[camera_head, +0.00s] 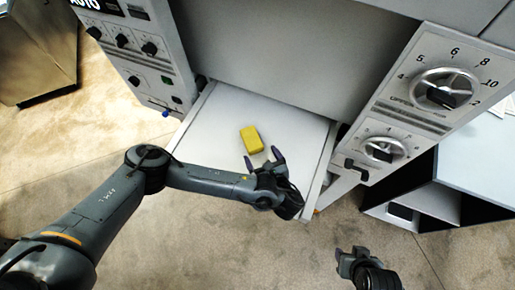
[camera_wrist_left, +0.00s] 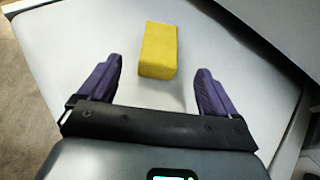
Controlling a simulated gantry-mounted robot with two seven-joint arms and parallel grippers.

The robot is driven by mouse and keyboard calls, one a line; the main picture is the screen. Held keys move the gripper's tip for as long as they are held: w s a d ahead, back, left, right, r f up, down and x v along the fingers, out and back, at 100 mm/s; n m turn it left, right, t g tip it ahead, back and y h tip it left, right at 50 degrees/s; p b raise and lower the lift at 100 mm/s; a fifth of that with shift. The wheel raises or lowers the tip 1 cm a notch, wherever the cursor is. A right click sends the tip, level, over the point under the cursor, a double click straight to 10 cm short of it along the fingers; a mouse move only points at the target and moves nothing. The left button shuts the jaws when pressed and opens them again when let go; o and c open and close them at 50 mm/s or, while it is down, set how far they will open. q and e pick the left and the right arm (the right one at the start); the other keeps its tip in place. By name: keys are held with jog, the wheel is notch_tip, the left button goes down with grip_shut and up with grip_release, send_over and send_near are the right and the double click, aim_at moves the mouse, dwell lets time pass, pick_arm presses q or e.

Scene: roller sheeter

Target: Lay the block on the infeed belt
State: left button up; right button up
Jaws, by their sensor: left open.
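The yellow block (camera_head: 251,139) lies on the white infeed belt (camera_head: 222,137), near its middle. My left gripper (camera_head: 263,161) is open and empty, just short of the block on its near side. In the left wrist view the block (camera_wrist_left: 158,50) sits ahead of the spread purple fingers (camera_wrist_left: 160,90), roughly between their lines, with a bare strip of belt between. The gripper does not touch it. My right gripper (camera_head: 354,256) shows at the bottom right, away from the belt, and its jaw state is unclear.
The grey machine housing (camera_head: 290,50) rises behind the belt. A control panel with switches (camera_head: 140,50) stands at left, and one with dials (camera_head: 430,95) at right. A side rail (camera_head: 323,165) borders the belt. A shelf unit (camera_head: 430,200) stands at right.

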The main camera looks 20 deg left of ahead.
pick_arm(q)
jog(key=shift+v, duration=0.85)
jog(key=shift+s+d+f, duration=0.1)
jog(key=shift+s+d, duration=0.05)
jog(key=s+d+n+g+h, duration=0.1)
jog(key=s+d, duration=0.1)
jog(key=s+d+n+g+h, duration=0.1)
jog(key=s+d, duration=0.1)
jog(key=s, duration=0.1)
jog(key=s+d+n+g+h, duration=0.1)
jog(key=s+d+h, duration=0.1)
jog(key=d, duration=0.1)
jog(key=shift+s+f+p, duration=0.25)
jog(key=shift+f+p, duration=0.1)
jog(key=shift+s+d+r+n+g+h, duration=0.2)
jog(key=shift+s+d+n+g+h, duration=0.15)
jog(key=shift+s+d+n+g, duration=0.15)
jog(key=shift+s+d+r+n+g+h, duration=0.2)
jog(key=shift+s+d+n+g+h, duration=0.15)
jog(key=shift+s, duration=0.2)
jog(key=s+a+n+g+h, duration=0.15)
jog(key=s+a+n, duration=0.35)
jog(key=a+n, duration=0.55)
jog(key=s+a+n+h, duration=0.2)
jog(key=s+a+n, duration=0.2)
jog(key=a+n, duration=0.65)
notch_tip(320, 180, up, 14)
jog(key=a+p, duration=0.1)
jog(key=p, duration=1.1)
jog(key=shift+s, duration=0.25)
